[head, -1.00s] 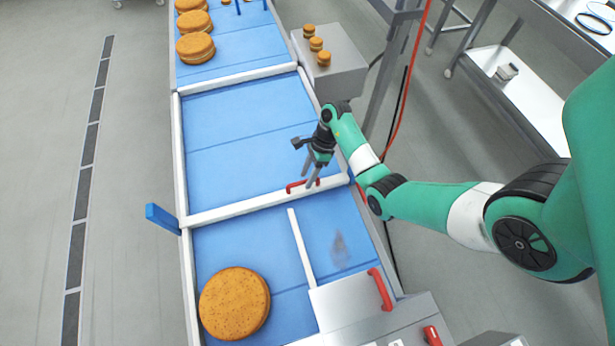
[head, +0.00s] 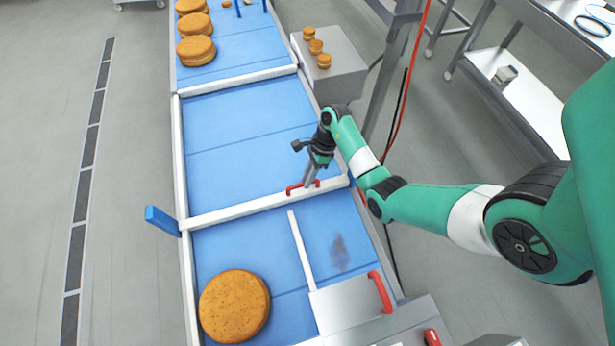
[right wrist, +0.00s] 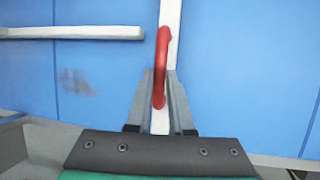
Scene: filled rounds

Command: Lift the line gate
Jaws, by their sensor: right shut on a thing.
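The line gate (head: 245,210) is a white bar lying across the blue conveyor, with a red handle (head: 291,190) near its right end. In the right wrist view the white gate bar (right wrist: 170,20) runs up the picture, with the red handle (right wrist: 163,50) on it. My right gripper (head: 306,184) is shut on the red handle; the right wrist view shows its fingers (right wrist: 159,88) on both sides of the handle. The bar appears to lie low across the belt. My left gripper is not in view.
A large round cake (head: 234,306) lies on the near belt, beside a thin white divider (head: 301,250). A second white crossbar (head: 240,80) and several stacked rounds (head: 196,48) are farther up. A blue post (head: 162,220) stands left. A metal box with a red handle (head: 380,291) is near right.

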